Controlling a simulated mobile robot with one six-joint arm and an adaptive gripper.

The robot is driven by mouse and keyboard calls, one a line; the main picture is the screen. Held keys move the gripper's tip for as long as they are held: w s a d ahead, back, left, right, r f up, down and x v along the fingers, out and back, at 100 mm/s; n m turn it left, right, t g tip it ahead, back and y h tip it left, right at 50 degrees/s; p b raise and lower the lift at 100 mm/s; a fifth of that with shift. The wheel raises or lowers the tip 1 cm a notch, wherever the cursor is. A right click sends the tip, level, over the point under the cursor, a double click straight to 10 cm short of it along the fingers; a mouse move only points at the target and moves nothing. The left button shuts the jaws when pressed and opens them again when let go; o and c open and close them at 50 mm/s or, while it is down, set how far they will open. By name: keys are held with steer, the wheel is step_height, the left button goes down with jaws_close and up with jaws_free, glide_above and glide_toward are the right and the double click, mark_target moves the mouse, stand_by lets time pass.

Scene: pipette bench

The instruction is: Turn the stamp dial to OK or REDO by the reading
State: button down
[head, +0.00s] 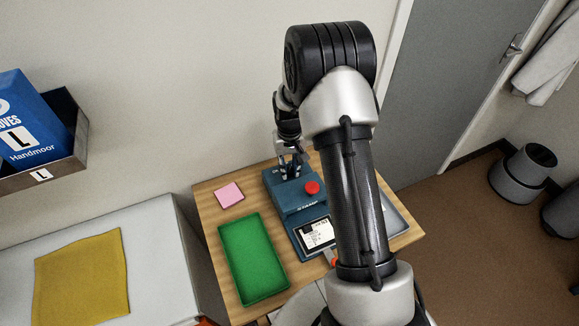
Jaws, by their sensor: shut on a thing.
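The blue stamp device (290,199) stands on the small wooden table. It has a red round knob (312,188) on its top right. A white card with dark print (318,232) lies at its front end; the print is too small to read. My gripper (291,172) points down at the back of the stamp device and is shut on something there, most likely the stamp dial. The fingers hide the dial, so its setting cannot be told.
A green tray (226,234) and a pink pad (229,195) lie on the wooden table (208,209) left of the stamp. A grey tray (397,219) is partly hidden behind my arm. A yellow cloth (80,280) lies on a white surface at left.

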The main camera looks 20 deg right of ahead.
mark_target(289, 170)
steer(key=shift+n+p, duration=0.45)
steer(key=shift+n, duration=2.95)
steer(key=c, duration=1.4)
jaws_free()
steer(key=shift+o, duration=0.2)
step_height(289, 170, up, 8)
